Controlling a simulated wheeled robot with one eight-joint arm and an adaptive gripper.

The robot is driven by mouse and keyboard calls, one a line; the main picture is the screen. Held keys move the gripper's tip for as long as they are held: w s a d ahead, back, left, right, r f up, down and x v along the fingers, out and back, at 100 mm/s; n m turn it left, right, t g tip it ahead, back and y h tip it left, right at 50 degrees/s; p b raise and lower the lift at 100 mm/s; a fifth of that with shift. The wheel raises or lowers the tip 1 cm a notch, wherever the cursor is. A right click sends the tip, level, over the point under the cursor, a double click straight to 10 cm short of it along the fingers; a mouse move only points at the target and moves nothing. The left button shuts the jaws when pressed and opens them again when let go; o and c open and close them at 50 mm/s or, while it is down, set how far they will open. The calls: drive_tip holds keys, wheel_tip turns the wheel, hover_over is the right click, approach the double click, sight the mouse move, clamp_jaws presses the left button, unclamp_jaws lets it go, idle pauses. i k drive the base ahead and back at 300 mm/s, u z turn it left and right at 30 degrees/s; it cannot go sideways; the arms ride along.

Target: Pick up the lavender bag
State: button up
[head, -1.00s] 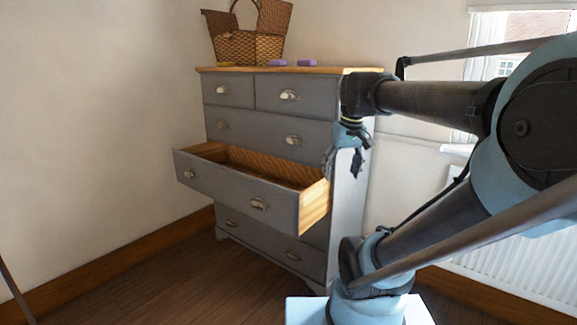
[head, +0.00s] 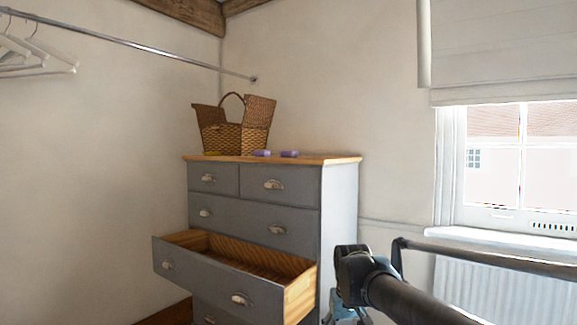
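Two small purple objects lie on the wooden top of the grey dresser in the head view: a left one (head: 261,153) and a right one (head: 289,154). They look like lavender bags but are too small to tell in detail.
The grey dresser (head: 338,210) has one drawer (head: 215,283) pulled out; the visible part of its inside looks empty. A small yellowish thing (head: 213,153) lies before the basket. The dresser top's right part is clear. A window and radiator (head: 480,288) are at right.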

sight(283, 153)
drive_tip(key=z, duration=0.05)
drive_tip(key=k, duration=0.5)
drive_tip(key=z, duration=1.1)
drive_tip(key=i, duration=0.85)
drive_tip(key=u, duration=1.15)
